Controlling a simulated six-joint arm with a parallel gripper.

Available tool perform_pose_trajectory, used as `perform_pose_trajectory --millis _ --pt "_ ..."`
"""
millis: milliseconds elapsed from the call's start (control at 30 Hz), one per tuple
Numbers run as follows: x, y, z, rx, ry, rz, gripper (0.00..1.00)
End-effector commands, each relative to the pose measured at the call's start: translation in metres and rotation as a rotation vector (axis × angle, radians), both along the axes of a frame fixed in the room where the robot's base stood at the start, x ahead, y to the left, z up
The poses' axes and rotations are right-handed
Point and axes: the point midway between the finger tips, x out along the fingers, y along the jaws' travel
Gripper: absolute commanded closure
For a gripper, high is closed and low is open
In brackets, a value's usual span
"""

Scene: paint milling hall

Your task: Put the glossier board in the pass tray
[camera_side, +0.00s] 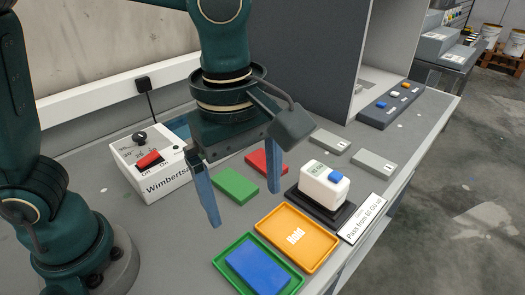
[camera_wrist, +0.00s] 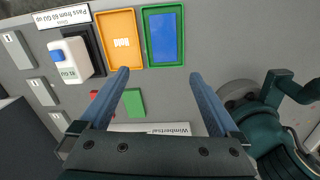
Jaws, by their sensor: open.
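A blue board (camera_side: 257,269) lies flat inside the green-rimmed tray (camera_side: 222,260) at the front; the board hides any lettering on the tray floor. Both also show in the wrist view, the board (camera_wrist: 163,37) within the tray rim (camera_wrist: 148,62). A green board (camera_side: 235,185) and a red board (camera_side: 262,160) lie flat on the bench behind the trays. My gripper (camera_side: 243,206) is open and empty above the bench. In the wrist view my gripper (camera_wrist: 160,73) has its fingertips apart, with the green board (camera_wrist: 134,102) seen between the fingers.
An orange tray marked Hold (camera_side: 296,238) is empty. A white gloss meter (camera_side: 322,188) with a blue button stands on a dark base beside a sign, "Pass from 60 GU up" (camera_side: 362,219); its small reading is unclear. A white Wimbertsal box (camera_side: 150,160) stands behind. Grey numbered plates (camera_side: 374,162) lie right.

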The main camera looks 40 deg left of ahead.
Motion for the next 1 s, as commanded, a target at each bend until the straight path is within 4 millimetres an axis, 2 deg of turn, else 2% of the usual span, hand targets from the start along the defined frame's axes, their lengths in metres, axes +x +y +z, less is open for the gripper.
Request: perform_pose_trajectory --millis 100,233,500,700,1000 --pt "-0.002 0.029 0.012 -0.01 -0.083 -0.207 0.02" --pt "-0.009 0.058 0.018 0.02 -0.181 -0.475 0.02" --pt "-0.03 0.106 0.015 0.209 -0.349 -1.006 0.02" --pt "-0.041 0.123 0.007 0.352 -0.386 -1.261 0.02" --pt "-0.044 0.127 0.004 0.399 -0.389 -1.345 0.02"
